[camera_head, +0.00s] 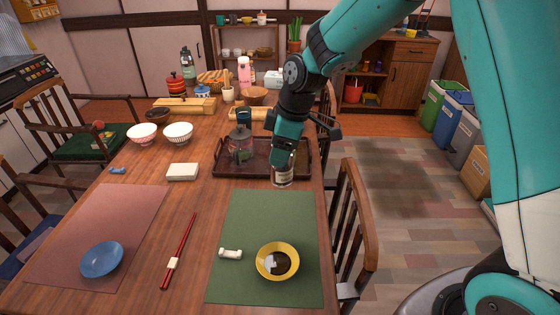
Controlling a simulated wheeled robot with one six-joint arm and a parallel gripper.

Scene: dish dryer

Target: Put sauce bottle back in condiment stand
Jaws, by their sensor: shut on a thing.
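My gripper (284,158) points down over the right side of the wooden table and is shut on the sauce bottle (282,178). Only the lower part of the bottle shows, with a pale label; its top is hidden by my gripper. The bottle looks upright, at the front right edge of a dark tray (225,172). I cannot tell whether its base touches anything. I cannot tell for sure which thing is the condiment stand; the dark tray holds a glass jar (241,147), and a low wooden stand (185,105) is farther back.
A yellow bowl (263,262) with dark liquid stands on the green mat (240,287) in front. A white box (183,171), red chopsticks (180,250) and a blue bowl (101,259) are to the left. A chair (356,215) stands close along the table's right edge.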

